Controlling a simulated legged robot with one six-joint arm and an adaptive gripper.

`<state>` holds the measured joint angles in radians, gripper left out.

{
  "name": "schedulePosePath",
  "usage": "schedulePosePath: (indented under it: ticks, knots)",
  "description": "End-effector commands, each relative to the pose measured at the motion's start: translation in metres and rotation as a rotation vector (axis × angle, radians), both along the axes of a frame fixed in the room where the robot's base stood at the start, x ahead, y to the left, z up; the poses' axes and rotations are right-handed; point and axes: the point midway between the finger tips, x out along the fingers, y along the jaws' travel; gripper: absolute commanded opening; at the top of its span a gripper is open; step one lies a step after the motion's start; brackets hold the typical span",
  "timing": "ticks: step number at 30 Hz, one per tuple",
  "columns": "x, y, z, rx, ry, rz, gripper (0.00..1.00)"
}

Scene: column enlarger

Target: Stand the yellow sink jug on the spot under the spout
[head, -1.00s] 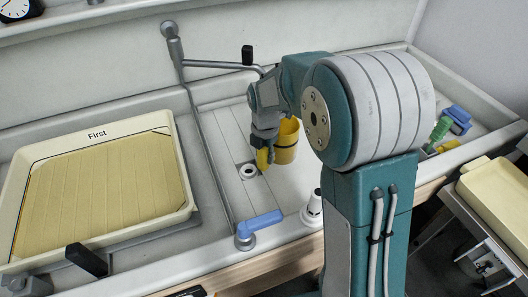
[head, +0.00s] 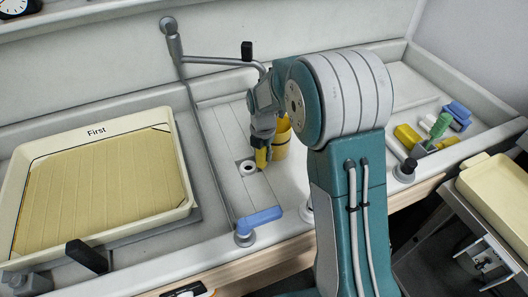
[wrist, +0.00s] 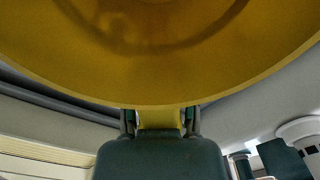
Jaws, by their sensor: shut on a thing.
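The yellow sink jug (head: 284,141) is upright over the ribbed sink floor, right of the drain. I cannot tell whether its base touches the floor. My gripper (head: 262,156) is shut on its handle, on the jug's left side. In the wrist view the jug (wrist: 160,60) fills the top, and its handle (wrist: 160,118) sits between my fingers. The grey spout (head: 225,64) reaches right from the wall pipe at the back, behind my arm and the jug. Its tip is partly hidden by my arm. I cannot make out the spot under it.
A cream tray marked "First" (head: 95,195) lies on the left. A white drain ring (head: 248,168) is in the sink floor. A blue lever tap (head: 259,220) stands at the front rim. Yellow, green and blue items, including a green one (head: 438,126), lie at the right end.

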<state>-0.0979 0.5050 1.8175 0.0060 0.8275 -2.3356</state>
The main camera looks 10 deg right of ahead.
Motion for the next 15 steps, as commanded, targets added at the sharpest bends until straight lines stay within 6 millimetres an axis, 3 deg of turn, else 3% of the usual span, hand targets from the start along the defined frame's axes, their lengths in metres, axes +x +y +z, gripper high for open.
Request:
schedulePosePath:
  ticks: [8, 15]
  knots:
    - [0.013, 0.003, -0.018, 0.000, 0.000, 0.000, 0.00]
    - [0.031, 0.006, -0.018, 0.000, -0.001, 0.000, 0.00]
